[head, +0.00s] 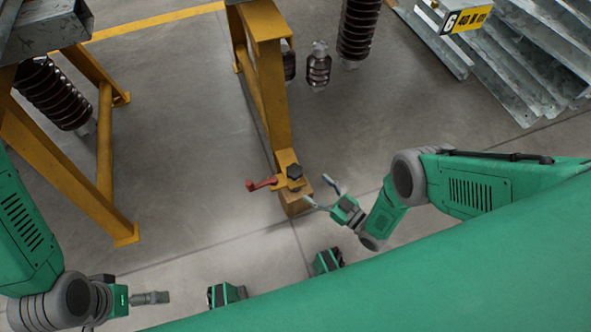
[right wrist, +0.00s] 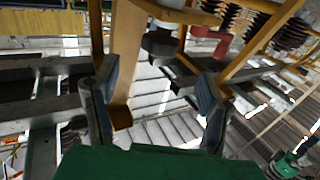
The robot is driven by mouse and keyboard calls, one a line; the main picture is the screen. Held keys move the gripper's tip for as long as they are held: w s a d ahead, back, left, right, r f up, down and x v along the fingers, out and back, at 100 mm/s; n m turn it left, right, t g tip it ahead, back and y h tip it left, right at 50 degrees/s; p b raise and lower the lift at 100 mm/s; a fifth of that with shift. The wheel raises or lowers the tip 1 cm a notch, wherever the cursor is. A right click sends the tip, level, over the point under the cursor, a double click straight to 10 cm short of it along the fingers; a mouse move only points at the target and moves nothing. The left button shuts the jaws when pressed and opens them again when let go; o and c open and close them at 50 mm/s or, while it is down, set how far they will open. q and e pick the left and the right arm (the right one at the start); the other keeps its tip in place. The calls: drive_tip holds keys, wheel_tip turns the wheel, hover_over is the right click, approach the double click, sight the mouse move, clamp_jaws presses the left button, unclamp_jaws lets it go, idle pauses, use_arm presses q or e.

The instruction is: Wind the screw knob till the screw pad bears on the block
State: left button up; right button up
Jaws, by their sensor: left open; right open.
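The screw pad cannot be made out. My right gripper (head: 323,194) is open and empty, to the right of the block and apart from the knob. In the right wrist view its fingers (right wrist: 155,105) are spread, with the red handle (right wrist: 205,45) beyond. My left gripper (head: 160,297) is open and empty at lower left.
Another yellow stand (head: 105,150) is at the left. Brown ribbed insulators (head: 318,68) stand behind the frame. Grey steel profiles (head: 520,60) with a yellow sign (head: 466,18) lie at the upper right. The grey floor between the two stands is clear.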

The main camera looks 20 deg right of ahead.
sight(301, 177)
drive_tip(key=b+x, duration=0.2)
drive_tip(key=x, duration=0.6)
drive_tip(key=shift+w+a, duration=0.1)
drive_tip(key=shift+a, duration=0.05)
drive_tip(key=shift+w+a, duration=0.3)
drive_tip(key=shift+w, duration=0.25)
drive_tip(key=c, duration=1.2)
